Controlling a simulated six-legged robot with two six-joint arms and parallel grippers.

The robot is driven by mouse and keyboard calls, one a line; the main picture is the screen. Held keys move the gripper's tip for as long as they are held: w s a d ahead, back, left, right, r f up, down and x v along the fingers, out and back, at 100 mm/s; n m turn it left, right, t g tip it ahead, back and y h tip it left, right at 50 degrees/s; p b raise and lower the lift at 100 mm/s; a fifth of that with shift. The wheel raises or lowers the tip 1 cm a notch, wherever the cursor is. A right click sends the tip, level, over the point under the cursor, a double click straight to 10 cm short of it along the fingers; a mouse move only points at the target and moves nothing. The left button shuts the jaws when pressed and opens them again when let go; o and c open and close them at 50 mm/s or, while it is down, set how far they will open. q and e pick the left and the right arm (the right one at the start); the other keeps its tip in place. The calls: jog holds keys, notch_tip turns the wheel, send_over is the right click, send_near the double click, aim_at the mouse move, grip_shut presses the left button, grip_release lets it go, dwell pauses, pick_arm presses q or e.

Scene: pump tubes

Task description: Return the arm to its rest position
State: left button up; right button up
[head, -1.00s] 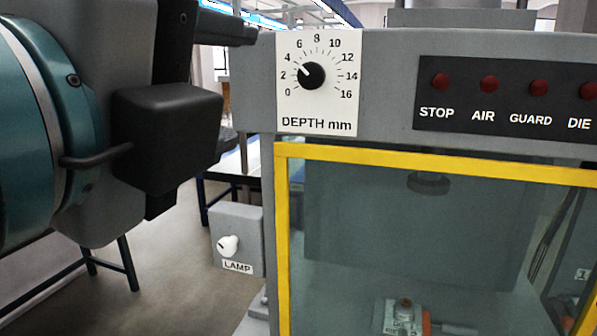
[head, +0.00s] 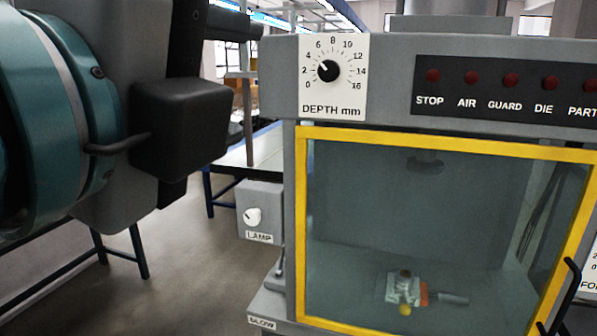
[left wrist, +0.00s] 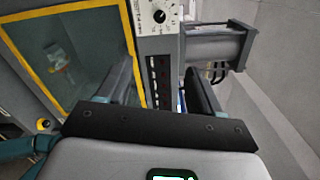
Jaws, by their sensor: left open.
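My left arm (head: 70,120) fills the left side of the head view, with a black block (head: 182,125) on its wrist. My left gripper (head: 228,24) shows there as dark fingers at the top, near the press's upper left corner. In the left wrist view the two fingers of the left gripper (left wrist: 160,88) are spread apart with nothing held between them. The press front shows beyond them. My right gripper is in neither view.
The press has a depth dial (head: 327,71) with its pointer near 4, a lamp knob (head: 252,217) and a row of dark red lights (head: 510,80). A yellow-framed guard (head: 445,146) covers a small fixture (head: 404,287). Open floor (head: 190,260) lies left of the press.

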pick_arm(q)
jog(key=w+d+f+g, duration=0.3)
jog(key=w+d+f, duration=0.35)
jog(key=f, duration=0.35)
jog(key=w+d+f+n+g, duration=0.1)
jog(key=w+f+n+g, duration=0.15)
jog(key=f, duration=0.85)
jog(key=w+d+f+n+g+y, duration=0.1)
jog(key=w+f+g, duration=0.15)
jog(key=f, duration=0.85)
jog(key=w+f+n+g, duration=0.2)
jog(key=w+f, duration=0.2)
jog(key=f, duration=0.8)
jog(key=s+a+f+n+g, duration=0.2)
jog(key=s+a+f+n, duration=0.15)
jog(key=f, duration=0.45)
jog(key=s+a+f+n+g, duration=0.15)
jog(key=f+n, duration=0.25)
jog(key=f, duration=0.5)
jog(key=s+a+f+n+g, duration=0.1)
jog(key=s+a+f+n, duration=0.2)
jog(key=f, duration=0.5)
jog(key=s+a+f+n+g, duration=0.2)
jog(key=s+a+f+n, duration=0.5)
jog(key=s+f+n, duration=0.3)
jog(key=s+f, duration=0.1)
jog(key=s, duration=0.2)
jog(key=shift+s+a+f+n+y, duration=0.2)
jog(key=shift+f+n+y, duration=0.1)
jog(key=shift+n, duration=0.1)
